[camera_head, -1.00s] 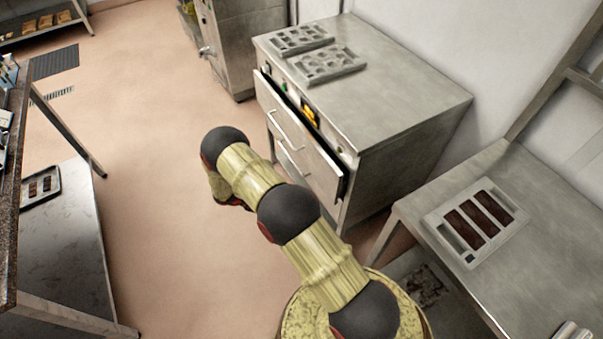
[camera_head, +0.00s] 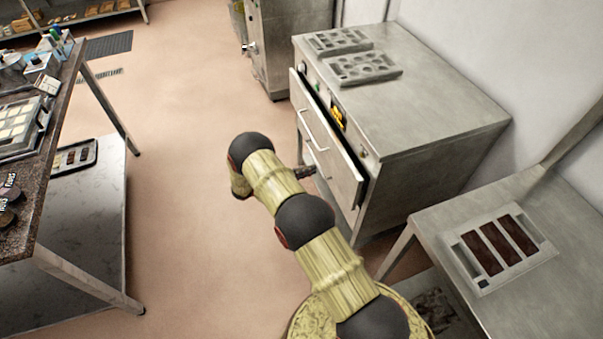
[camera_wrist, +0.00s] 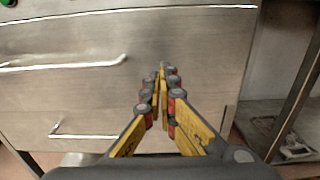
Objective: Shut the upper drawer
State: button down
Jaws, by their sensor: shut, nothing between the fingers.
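The steel cabinet's upper drawer (camera_head: 338,168) stands partly pulled out, with a dark gap behind the top edge of its front. In the wrist view its front panel (camera_wrist: 190,40) fills most of the upper picture, with a bar handle (camera_wrist: 65,65) at the left. My gripper (camera_wrist: 163,70) is shut and empty, its tips pointing at the right part of the drawer front. I cannot tell whether they touch it. In the head view my gripper (camera_head: 305,172) is partly hidden behind my arm, close to the drawer front.
A lower handle (camera_wrist: 85,134) shows below the upper one. Two grey moulds (camera_head: 362,68) lie on the cabinet top. A steel table (camera_head: 520,285) with a filled mould (camera_head: 497,248) stands at the right. A worktable (camera_head: 60,190) stands at the left, with open floor (camera_head: 185,150) between.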

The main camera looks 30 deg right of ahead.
jog(key=b+x, duration=0.1)
jog(key=x, duration=0.7)
jog(key=shift+b, duration=0.35)
jog(key=x, duration=0.5)
jog(key=p, duration=0.2)
send_near(336, 162)
jog(key=shift+w+a+f, duration=0.15)
jog(key=shift+w+a, duration=0.1)
jog(key=shift+a, duration=0.3)
jog(key=shift+w+a+f, duration=0.15)
jog(key=shift+w+a, duration=0.15)
jog(key=shift+a, duration=0.25)
